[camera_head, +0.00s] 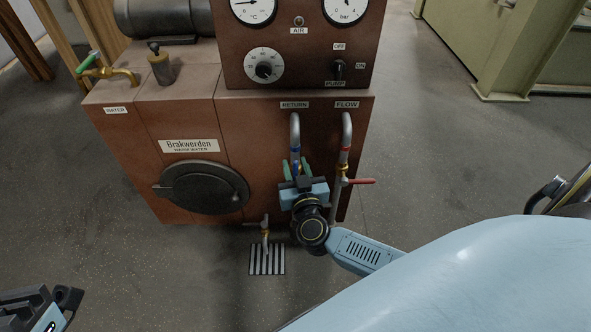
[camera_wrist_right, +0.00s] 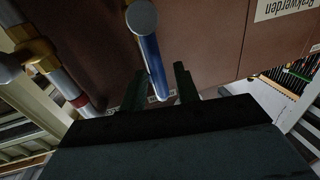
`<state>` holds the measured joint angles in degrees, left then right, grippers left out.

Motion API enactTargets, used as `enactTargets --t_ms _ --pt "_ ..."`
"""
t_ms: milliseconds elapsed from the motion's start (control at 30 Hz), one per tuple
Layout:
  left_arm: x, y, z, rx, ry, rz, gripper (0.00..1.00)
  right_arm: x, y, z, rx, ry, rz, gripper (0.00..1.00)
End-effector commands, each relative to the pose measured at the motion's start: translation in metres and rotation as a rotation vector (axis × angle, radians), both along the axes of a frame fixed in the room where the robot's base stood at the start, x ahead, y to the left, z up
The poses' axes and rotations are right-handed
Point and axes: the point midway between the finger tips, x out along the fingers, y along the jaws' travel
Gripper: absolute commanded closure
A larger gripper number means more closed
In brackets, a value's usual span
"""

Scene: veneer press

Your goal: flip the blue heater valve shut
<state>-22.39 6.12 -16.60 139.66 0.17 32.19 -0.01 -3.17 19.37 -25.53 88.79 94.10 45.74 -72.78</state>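The blue valve handle (camera_wrist_right: 152,62) shows in the right wrist view as a blue bar with a grey rounded end, running between my right gripper's two dark fingers. My right gripper (camera_wrist_right: 160,88) is open, one finger on each side of the bar, with visible gaps. In the head view my right gripper (camera_head: 296,169) is in front of the return pipe (camera_head: 295,130), which has a blue band; the gripper hides most of the valve there. My left gripper (camera_head: 66,298) is at the lower left, far from the valve; its opening is unclear.
The flow pipe (camera_head: 347,130) with a red lever (camera_head: 358,181) stands just right of my right gripper. A drain tap (camera_head: 265,232) sits over a floor grate (camera_head: 267,260). The brown heater cabinet (camera_head: 250,125) is behind. Floor to the left is clear.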

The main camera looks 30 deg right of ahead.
Motion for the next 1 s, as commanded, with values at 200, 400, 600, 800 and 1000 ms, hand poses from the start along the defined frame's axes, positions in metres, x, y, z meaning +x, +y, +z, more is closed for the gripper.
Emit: enactTargets --t_ms 200,400,600,800,1000 --pt "-0.0035 0.0009 0.0004 -0.008 -0.028 0.0 1.0 0.0042 -0.0018 -0.0001 0.0 0.001 0.0 0.69" --pt "-0.0034 0.0009 0.0005 -0.008 -0.028 0.0 1.0 0.0042 -0.0017 0.0002 0.0 0.001 0.0 0.73" --pt "-0.0033 0.0009 0.0003 -0.008 -0.027 0.0 1.0 0.004 -0.0015 0.0001 0.0 0.001 0.0 0.99" --pt "-0.0033 0.0009 0.0002 -0.008 -0.026 0.0 1.0 0.0039 -0.0015 0.0 0.001 0.001 0.0 1.0" --pt "-0.0024 0.0007 0.0011 -0.007 -0.021 0.0 1.0 0.0034 -0.0019 0.0002 -0.001 0.003 -0.001 1.0"
